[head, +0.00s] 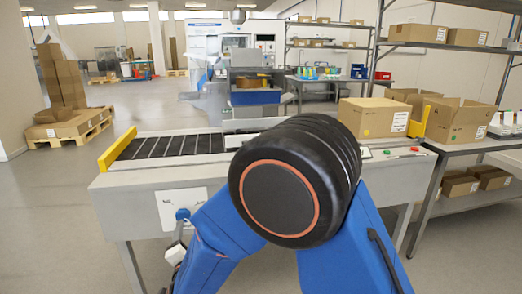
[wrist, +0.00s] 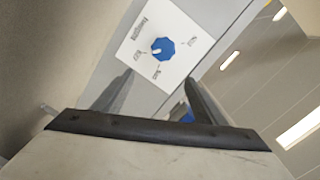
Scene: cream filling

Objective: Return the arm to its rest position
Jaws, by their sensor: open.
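My gripper (wrist: 157,82) is open and empty in the wrist view, its two dark fingers standing apart. Beyond the fingers is a white panel (wrist: 140,38) with small printed labels and a blue knob (wrist: 163,48); the knob sits in line with the gap and appears clear of the fingers. In the head view the same blue knob (head: 183,214) is on the white panel (head: 171,199) on the conveyor's front face. My blue arm is folded in front of the conveyor, with a large black joint in the middle. The gripper is mostly hidden there, low and left of the joint.
The conveyor (head: 180,147) with a yellow end guard (head: 117,149) stands directly ahead. A pallet (head: 70,128) with boxes is far left; the left floor is clear.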

